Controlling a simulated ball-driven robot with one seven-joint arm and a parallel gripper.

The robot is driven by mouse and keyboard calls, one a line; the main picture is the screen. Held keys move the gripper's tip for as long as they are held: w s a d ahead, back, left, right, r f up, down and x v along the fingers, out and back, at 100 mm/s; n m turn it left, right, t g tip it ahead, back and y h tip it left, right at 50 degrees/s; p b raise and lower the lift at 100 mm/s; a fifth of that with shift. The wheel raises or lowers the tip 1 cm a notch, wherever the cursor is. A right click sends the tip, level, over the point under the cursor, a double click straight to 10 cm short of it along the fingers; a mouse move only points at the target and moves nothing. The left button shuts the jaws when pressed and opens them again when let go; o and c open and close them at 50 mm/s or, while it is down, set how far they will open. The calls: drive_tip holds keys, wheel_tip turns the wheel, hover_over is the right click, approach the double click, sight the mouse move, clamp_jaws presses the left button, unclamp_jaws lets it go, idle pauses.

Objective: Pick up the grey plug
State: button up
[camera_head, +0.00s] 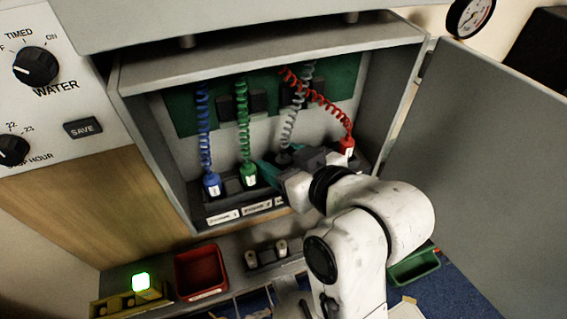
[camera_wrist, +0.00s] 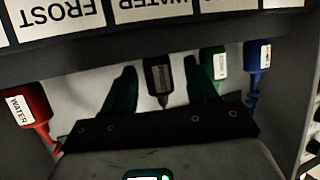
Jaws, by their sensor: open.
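The grey plug (camera_wrist: 157,82), dark with a small label, shows between my two green fingers in the wrist view. My gripper (camera_wrist: 161,72) is open, with one finger on each side of the plug and a visible gap to each. In the head view, the grey plug (camera_head: 284,158) sits at the lower end of the grey coiled cord (camera_head: 290,125), partly hidden by my gripper (camera_head: 269,171). I cannot tell how deep the plug lies between the fingers.
The green plug (camera_head: 249,175) and blue plug (camera_head: 212,184) stand to the left in the cabinet, and the red plug (camera_head: 346,146) to the right. In the wrist view, the green plug (camera_wrist: 220,66) is close beside one finger. The cabinet door (camera_head: 480,160) stands open at right.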

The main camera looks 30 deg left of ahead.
drive_tip(key=shift+c, duration=0.4)
drive_tip(key=c, duration=1)
drive_tip(key=shift+o, duration=0.2)
drive_tip(key=shift+r, duration=0.1)
drive_tip(key=shift+r, duration=0.55)
drive_tip(key=s+d+r+p, duration=0.8)
drive_tip(key=s+r+p, duration=0.3)
drive_tip(key=p, duration=0.4)
drive_tip(key=shift+d+r+p, duration=0.2)
drive_tip(key=shift+r+p, duration=0.15)
drive_tip(key=shift+p, duration=0.05)
